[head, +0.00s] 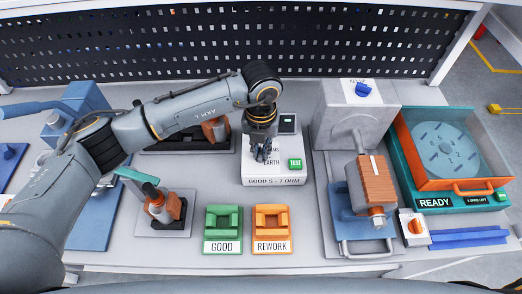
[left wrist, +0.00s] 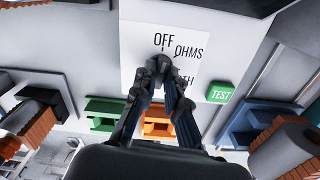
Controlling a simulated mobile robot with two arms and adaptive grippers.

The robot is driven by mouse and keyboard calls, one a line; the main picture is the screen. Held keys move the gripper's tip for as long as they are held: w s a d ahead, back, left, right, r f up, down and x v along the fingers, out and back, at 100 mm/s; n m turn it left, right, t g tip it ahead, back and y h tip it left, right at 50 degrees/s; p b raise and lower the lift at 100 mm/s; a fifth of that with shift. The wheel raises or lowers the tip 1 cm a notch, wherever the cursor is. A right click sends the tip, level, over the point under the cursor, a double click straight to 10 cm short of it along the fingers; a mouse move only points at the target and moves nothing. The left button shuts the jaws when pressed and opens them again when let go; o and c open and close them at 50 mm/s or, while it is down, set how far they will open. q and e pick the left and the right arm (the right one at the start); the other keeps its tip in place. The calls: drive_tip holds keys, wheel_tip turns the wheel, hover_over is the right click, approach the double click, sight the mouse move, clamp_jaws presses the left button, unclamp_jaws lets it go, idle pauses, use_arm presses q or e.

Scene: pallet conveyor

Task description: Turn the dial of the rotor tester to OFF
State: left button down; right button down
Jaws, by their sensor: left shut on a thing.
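The rotor tester (head: 250,172) is a pale box in the middle of the bench in the head view, marked GOOD 5 - 7 OHM, with a green TEST button (head: 295,164) that also shows in the left wrist view (left wrist: 220,92). My left gripper (head: 262,153) points down over its face. In the left wrist view, my left gripper (left wrist: 158,72) is shut on the dark dial (left wrist: 158,62). OFF and OHMS are readable just above the dial; EARTH is partly hidden by a finger. The fingers cover much of the dial, so its exact setting is hard to tell. My right gripper is not in view.
Green GOOD (head: 223,222) and orange REWORK (head: 271,222) holders stand in front of the tester. A grey machine with a copper-wound rotor (head: 372,182) stands to the right, beside a teal READY unit (head: 408,170). A perforated panel (head: 350,45) closes the back.

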sight(261, 152)
use_arm(q)
drive_tip(key=shift+f+n+b, duration=0.1)
drive_tip(key=shift+n+b, duration=0.25)
drive_tip(key=shift+n, duration=0.55)
drive_tip(key=c, duration=1.4)
unclamp_jaws()
wheel_tip(261, 152, up, 12)
drive_tip(key=shift+r, duration=0.1)
